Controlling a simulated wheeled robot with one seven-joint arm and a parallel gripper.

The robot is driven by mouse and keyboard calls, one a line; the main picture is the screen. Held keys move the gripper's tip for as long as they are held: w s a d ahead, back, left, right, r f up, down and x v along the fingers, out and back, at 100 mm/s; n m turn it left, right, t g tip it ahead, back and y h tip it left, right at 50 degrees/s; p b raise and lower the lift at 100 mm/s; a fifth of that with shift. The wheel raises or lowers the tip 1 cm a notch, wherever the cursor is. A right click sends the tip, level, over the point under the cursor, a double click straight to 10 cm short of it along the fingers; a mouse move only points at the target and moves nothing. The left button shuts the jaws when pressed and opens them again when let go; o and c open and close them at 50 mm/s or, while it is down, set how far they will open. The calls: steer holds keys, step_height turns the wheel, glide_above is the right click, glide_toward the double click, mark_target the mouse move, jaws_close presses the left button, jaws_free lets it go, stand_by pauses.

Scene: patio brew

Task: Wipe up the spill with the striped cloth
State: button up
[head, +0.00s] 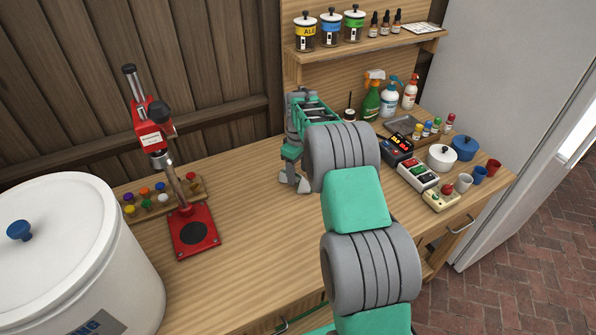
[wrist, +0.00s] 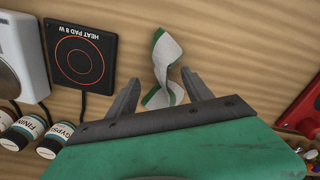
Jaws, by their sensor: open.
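The striped cloth (wrist: 166,58), white with green bands at its ends, lies crumpled on the wooden bench in the wrist view. My gripper (wrist: 160,77) is open, and its two fingers reach toward the cloth from either side. The cloth's near end shows between the fingers, and its far end extends past the fingertips. I cannot tell whether a finger touches it. In the head view my gripper (head: 294,186) points down at the back middle of the bench. The cloth is hidden there behind my arm. I see no spill in either view.
A black heat pad (wrist: 80,58) and small jars (wrist: 50,138) lie left of the cloth in the wrist view. In the head view a red bottle capper (head: 193,232) and a big white bucket (head: 75,255) stand left. Bottles (head: 371,98) stand right. The front middle of the bench is clear.

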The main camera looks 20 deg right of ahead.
steer(key=shift+o, duration=1.3)
steer(key=shift+f+b, duration=0.75)
steer(key=shift+f, duration=0.5)
steer(key=shift+c, duration=0.7)
steer(key=shift+r, duration=0.1)
jaws_close()
steer(key=shift+r+p, duration=0.15)
steer(key=shift+p, duration=0.6)
steer(key=shift+r+p, duration=0.15)
steer(key=shift+p, duration=0.55)
